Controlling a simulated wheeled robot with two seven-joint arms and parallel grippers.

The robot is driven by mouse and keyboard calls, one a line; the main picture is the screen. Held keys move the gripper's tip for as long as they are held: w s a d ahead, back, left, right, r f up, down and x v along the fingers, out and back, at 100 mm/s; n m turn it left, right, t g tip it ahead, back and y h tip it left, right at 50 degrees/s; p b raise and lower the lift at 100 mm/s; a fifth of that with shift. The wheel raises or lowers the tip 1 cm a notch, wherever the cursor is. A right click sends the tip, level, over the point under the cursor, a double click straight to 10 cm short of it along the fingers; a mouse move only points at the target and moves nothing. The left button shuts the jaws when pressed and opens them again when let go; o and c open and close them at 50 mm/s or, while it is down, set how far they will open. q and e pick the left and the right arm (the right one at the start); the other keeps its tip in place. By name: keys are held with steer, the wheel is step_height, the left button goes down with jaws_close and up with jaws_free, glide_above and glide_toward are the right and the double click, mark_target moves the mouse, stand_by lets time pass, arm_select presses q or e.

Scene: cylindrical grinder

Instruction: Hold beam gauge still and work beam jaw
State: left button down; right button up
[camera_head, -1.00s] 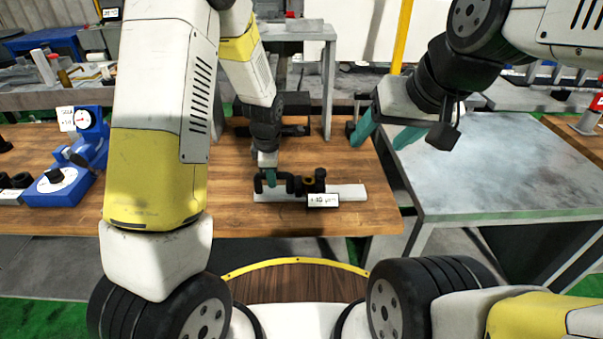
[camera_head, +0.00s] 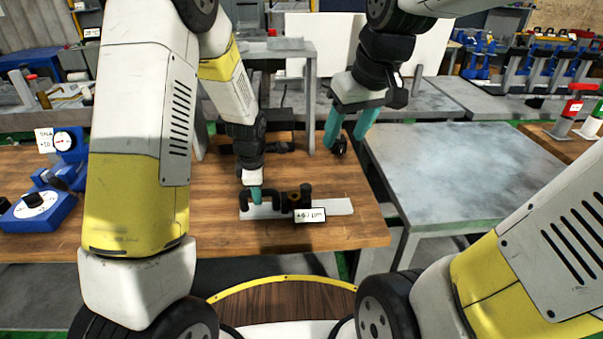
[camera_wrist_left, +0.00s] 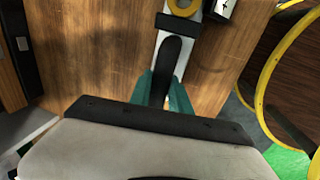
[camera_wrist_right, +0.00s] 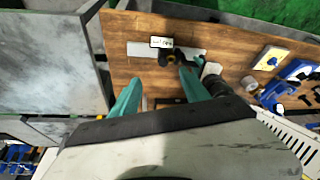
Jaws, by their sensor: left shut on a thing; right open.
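The beam gauge (camera_head: 335,206) lies on the wooden bench. It has a pale flat beam, a black handle, a dark jaw block (camera_head: 297,197) with a brass-coloured ring, and a small white readout. My left gripper (camera_head: 256,194) is shut on the black handle at the gauge's left end; the handle (camera_wrist_left: 172,62) runs between its teal fingers in the left wrist view. My right gripper (camera_head: 347,122) is open and empty, above the bench's right part, up and right of the gauge. The gauge (camera_wrist_right: 140,49) also shows beyond its fingers in the right wrist view.
A blue dial instrument (camera_head: 66,165) stands at the bench's left. A bare grey metal table (camera_head: 450,170) is to the right.

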steer(key=w+a+f+n+g, duration=0.25)
steer(key=w+f+n, duration=0.2)
steer(key=w, duration=0.45)
steer(key=n+g+h, duration=0.2)
steer(key=n, duration=0.1)
glide_toward(306, 186)
steer(key=shift+m+t, duration=0.25)
step_height(306, 186, down, 9)
steer(key=shift+s+d+r, duration=0.1)
steer(key=shift+s, duration=0.05)
jaws_close()
steer(key=shift+r, duration=0.1)
stand_by(0.5)
